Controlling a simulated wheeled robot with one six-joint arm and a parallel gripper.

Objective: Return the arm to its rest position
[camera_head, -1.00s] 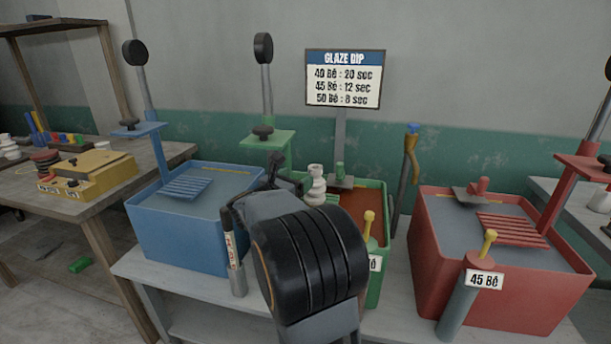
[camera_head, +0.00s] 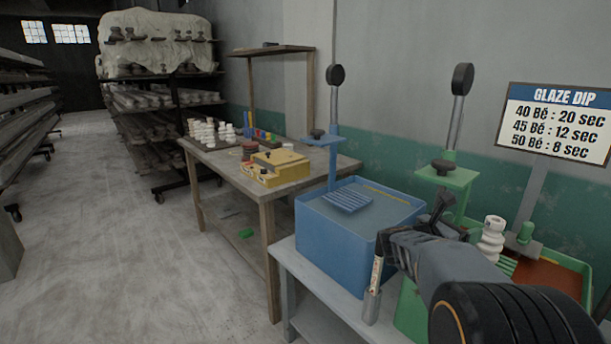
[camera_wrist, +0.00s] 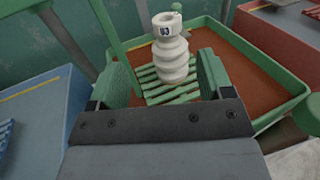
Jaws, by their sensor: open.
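My gripper (camera_wrist: 164,76) is open in the wrist view, with one green-padded finger on each side. A white ribbed insulator (camera_wrist: 171,50) marked with a dark number stands upright on a green slatted rack beyond and between the fingertips. I see no contact between the fingers and it. In the head view, the insulator (camera_head: 490,240) stands at the green tank (camera_head: 575,262), and my arm reaches in from the lower right with my gripper (camera_head: 438,212) to the left of it. My arm hides part of the green tank.
The blue tank (camera_head: 340,250) stands left of my gripper, with its lever post behind. The glaze sign (camera_head: 556,125) is at the right. A wooden table (camera_head: 225,160) holds a yellow device (camera_head: 275,167) and white insulators. The floor (camera_head: 110,240) at left is open.

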